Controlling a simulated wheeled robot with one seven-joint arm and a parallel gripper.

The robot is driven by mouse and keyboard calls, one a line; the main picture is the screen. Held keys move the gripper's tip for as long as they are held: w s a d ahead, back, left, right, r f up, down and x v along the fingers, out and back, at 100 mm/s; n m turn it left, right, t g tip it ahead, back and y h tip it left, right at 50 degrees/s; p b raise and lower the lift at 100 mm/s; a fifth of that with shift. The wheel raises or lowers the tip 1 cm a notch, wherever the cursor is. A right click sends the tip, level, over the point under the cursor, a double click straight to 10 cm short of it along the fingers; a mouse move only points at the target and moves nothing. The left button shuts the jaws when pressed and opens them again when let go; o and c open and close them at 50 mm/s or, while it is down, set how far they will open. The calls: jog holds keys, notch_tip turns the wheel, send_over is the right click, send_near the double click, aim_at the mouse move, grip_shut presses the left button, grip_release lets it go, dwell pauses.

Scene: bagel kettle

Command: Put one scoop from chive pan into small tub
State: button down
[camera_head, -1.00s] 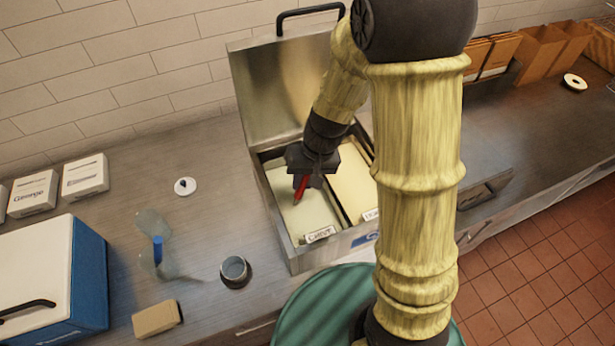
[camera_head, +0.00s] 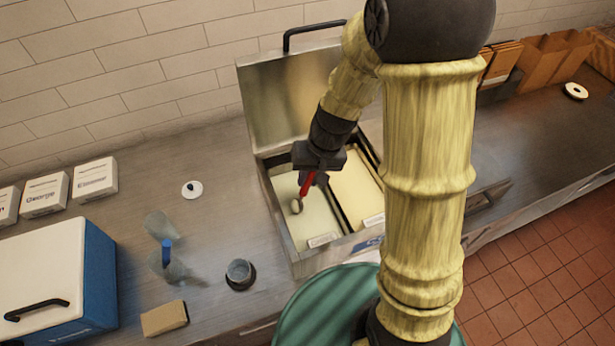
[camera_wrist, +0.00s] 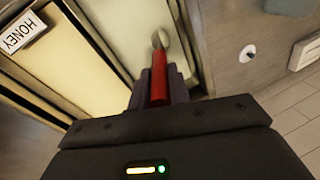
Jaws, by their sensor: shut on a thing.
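My gripper (camera_head: 315,172) is shut on the red handle of a scoop (camera_head: 308,184), above the chive pan (camera_head: 313,224), the left one of two pale-filled pans in the metal chest. The scoop's bowl (camera_head: 297,206) hangs over the pale surface; whether it touches it or carries anything I cannot tell. In the wrist view the red handle (camera_wrist: 159,80) sticks out between the fingers and the bowl (camera_wrist: 158,40) lies at its far end.
The second pan (camera_head: 353,190) has a label reading HONEY in the wrist view (camera_wrist: 20,32). The chest's lid (camera_head: 285,98) stands open behind. A clear hourglass-shaped thing (camera_head: 165,255), a tan block (camera_head: 164,319) and a blue-white box (camera_head: 60,280) are on the left.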

jog(key=shift+w+a+p+v, duration=0.15)
jog(key=shift+p+v, duration=1.55)
jog(key=shift+v, duration=0.6)
jog(key=shift+w+a+p+v, duration=0.15)
jog(key=shift+p+v, duration=1.55)
jog(key=shift+v, duration=0.6)
